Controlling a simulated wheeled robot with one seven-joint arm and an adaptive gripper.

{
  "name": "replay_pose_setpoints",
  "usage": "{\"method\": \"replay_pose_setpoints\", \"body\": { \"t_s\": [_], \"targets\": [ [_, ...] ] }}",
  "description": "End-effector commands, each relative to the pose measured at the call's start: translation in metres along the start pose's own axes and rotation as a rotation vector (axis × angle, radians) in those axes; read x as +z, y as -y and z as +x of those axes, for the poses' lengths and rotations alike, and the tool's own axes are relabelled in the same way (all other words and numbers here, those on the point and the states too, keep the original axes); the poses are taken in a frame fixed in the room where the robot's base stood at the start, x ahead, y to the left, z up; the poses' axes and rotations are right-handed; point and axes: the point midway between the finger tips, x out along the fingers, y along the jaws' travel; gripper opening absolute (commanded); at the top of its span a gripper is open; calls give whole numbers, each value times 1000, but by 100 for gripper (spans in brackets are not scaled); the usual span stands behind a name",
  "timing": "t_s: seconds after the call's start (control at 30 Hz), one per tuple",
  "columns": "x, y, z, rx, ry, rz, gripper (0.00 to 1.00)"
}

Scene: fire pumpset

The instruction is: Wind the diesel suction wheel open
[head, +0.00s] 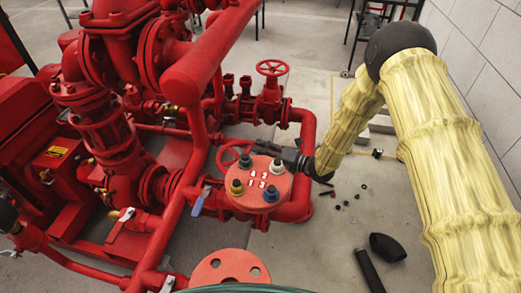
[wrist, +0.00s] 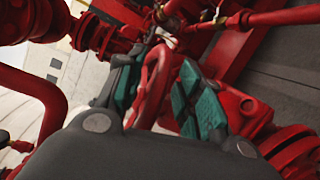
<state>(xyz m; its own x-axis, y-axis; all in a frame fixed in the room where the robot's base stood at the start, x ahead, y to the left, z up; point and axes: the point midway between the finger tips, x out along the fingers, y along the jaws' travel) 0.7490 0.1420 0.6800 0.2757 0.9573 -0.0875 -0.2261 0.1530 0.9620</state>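In the head view a red handwheel (head: 232,152) lies behind a round red plate, which hides part of its rim. My gripper (head: 277,153) reaches in from the right, beside this wheel. In the wrist view a red wheel rim (wrist: 155,85) passes between my gripper's two teal-padded fingers (wrist: 160,72). The fingers stand apart on either side of the rim, and no firm grip shows. A second red handwheel (head: 272,68) stands farther back, clear of my gripper. I see no label telling which one is the diesel suction wheel.
The round red plate (head: 258,197) with coloured fittings is close in front of my gripper. A blue-handled valve (head: 201,200) is to its left. Red pipes crowd the left side. Loose black pipe pieces (head: 387,247) lie on the floor at right, where there is free room.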

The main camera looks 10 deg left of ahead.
Motion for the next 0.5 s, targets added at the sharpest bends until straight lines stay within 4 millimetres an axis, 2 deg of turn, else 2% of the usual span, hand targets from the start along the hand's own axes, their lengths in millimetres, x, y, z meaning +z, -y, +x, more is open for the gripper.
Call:
{"method": "replay_pose_setpoints", "body": {
  "t_s": [0.4, 0.5],
  "targets": [
    [-1, 0, 7, -1, 0, 2, 36],
    [-1, 0, 7, -1, 0, 1, 18]
  ]
}}
